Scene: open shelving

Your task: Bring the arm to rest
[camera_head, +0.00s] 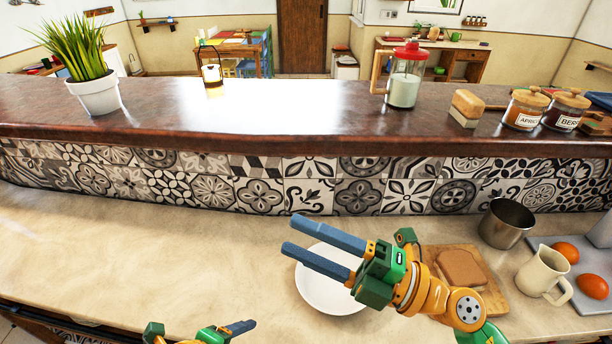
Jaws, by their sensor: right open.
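My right gripper (306,246) shows its two blue-grey fingers apart with nothing between them, above a white plate (325,297) on the lower counter. It hides part of the plate. The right arm, yellow and green, comes in from the lower right. My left gripper (240,328) is at the bottom edge, left of the plate. Only its top and one blue finger show clearly, and the rest is cut off by the frame.
A tiled wall (260,190) rises to a raised ledge holding a potted plant (98,95), lantern, blender and jars. The left counter is clear.

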